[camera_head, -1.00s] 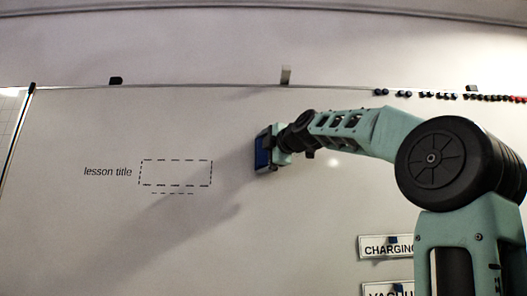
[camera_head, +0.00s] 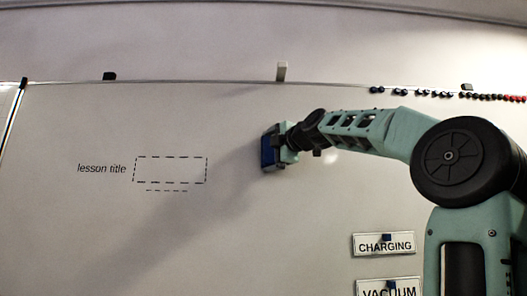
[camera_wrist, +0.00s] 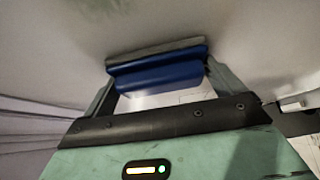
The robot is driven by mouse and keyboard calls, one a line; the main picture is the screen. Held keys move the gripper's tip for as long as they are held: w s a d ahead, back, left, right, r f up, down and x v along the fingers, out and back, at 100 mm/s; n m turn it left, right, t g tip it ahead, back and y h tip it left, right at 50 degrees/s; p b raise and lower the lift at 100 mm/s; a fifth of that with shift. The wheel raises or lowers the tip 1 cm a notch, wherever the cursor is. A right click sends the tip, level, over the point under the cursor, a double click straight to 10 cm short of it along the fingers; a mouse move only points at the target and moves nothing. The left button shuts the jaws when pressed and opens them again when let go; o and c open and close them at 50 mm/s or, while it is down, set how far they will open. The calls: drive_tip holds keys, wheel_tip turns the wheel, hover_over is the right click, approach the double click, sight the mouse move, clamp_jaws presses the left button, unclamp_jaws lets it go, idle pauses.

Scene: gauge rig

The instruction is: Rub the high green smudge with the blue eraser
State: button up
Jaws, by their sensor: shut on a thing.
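The blue eraser (camera_head: 268,151) is at the whiteboard (camera_head: 230,230), to the right of the dashed box. My gripper (camera_head: 279,147) is shut on it. In the wrist view the blue body of the eraser (camera_wrist: 158,74) sits between the fingers of my gripper (camera_wrist: 162,88). Its grey pad faces the board surface; I cannot tell whether it touches. No green smudge shows in either view; the eraser and my arm cover part of the board.
The words "lesson title" (camera_head: 102,168) and a dashed box (camera_head: 170,170) are on the board at left. A charging sign (camera_head: 384,245) and a vacuum sign (camera_head: 388,289) are at lower right. Several magnets (camera_head: 490,97) line the top edge. The board's lower middle is bare.

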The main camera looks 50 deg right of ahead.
drive_tip(key=shift+s+d+b, duration=0.75)
drive_tip(key=shift+s+d, duration=1)
drive_tip(key=shift+s, duration=0.2)
drive_tip(key=shift+s+d+b, duration=0.75)
drive_tip(key=shift+s+d, duration=0.95)
drive_tip(key=shift+s, duration=0.25)
approach(252, 151)
drive_tip(key=shift+w+d+f, duration=0.2)
drive_tip(key=shift+w+d, duration=0.65)
drive_tip(key=shift+d, duration=0.15)
drive_tip(key=shift+w+d+f, duration=0.2)
drive_tip(key=shift+w+d, duration=0.65)
drive_tip(key=shift+d, duration=0.15)
drive_tip(key=shift+w+a+r+p, duration=0.1)
drive_tip(key=shift+w+a+p, duration=0.2)
drive_tip(key=shift+w+a, duration=0.3)
drive_tip(key=shift+w+a+p, duration=0.3)
drive_tip(key=shift+w+a, duration=0.15)
drive_tip(key=shift+w, duration=0.3)
drive_tip(key=shift+r+p, duration=0.35)
drive_tip(key=shift+s+d, duration=0.5)
drive_tip(key=shift+s, duration=0.25)
drive_tip(key=shift+s+d, duration=0.55)
drive_tip(key=shift+s, duration=0.15)
drive_tip(key=s+d+b, duration=0.1)
drive_tip(key=s+d, duration=0.5)
drive_tip(key=s, duration=0.1)
drive_tip(key=shift+s+d+b, duration=0.3)
drive_tip(key=shift+s+d, duration=0.05)
drive_tip(key=shift+d, duration=0.05)
